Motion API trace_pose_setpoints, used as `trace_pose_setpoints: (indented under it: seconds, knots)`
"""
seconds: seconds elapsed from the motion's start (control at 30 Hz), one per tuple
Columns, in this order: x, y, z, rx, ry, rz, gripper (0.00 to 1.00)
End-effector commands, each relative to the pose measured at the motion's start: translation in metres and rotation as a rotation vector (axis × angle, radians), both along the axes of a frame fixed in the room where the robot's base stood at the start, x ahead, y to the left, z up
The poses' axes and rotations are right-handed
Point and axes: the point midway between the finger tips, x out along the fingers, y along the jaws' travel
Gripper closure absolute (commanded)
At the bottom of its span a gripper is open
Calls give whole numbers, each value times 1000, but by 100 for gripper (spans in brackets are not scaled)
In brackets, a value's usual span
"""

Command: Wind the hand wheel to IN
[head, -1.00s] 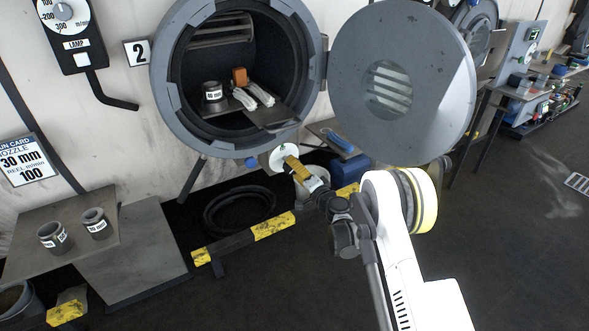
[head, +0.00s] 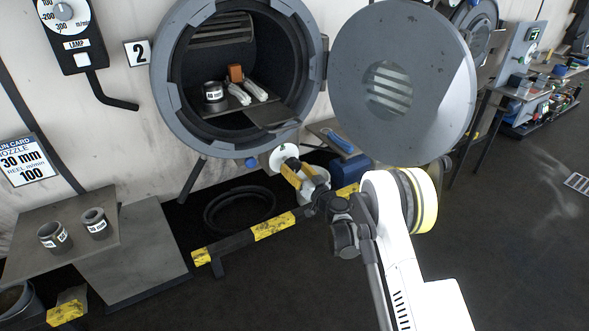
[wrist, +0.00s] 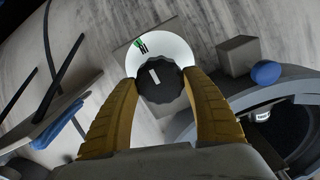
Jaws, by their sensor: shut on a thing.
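The hand wheel is a black scalloped knob (wrist: 162,88) with a white bar on it, in front of a white round dial (wrist: 172,52) with a green and black mark at its upper left. The bar points up and slightly left, roughly toward that mark; I cannot read the lettering. My gripper (wrist: 161,83) has its yellow fingers on both sides of the knob, shut on it. In the head view my gripper (head: 287,165) is at the white dial (head: 272,158) below the open round vessel (head: 168,95), and hides the knob.
The vessel's round door (head: 420,90) hangs open at the right. A yellow-black barrier (head: 240,239) runs below. Two labelled rings stand on the left table (head: 55,220).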

Motion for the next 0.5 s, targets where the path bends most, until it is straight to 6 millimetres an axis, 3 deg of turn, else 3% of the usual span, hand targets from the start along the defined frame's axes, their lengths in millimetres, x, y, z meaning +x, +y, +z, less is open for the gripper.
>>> trace_pose_setpoints:
  seconds: [0.5]
  knots:
    - [0, 0, 0, -198, -134, 0, 72]
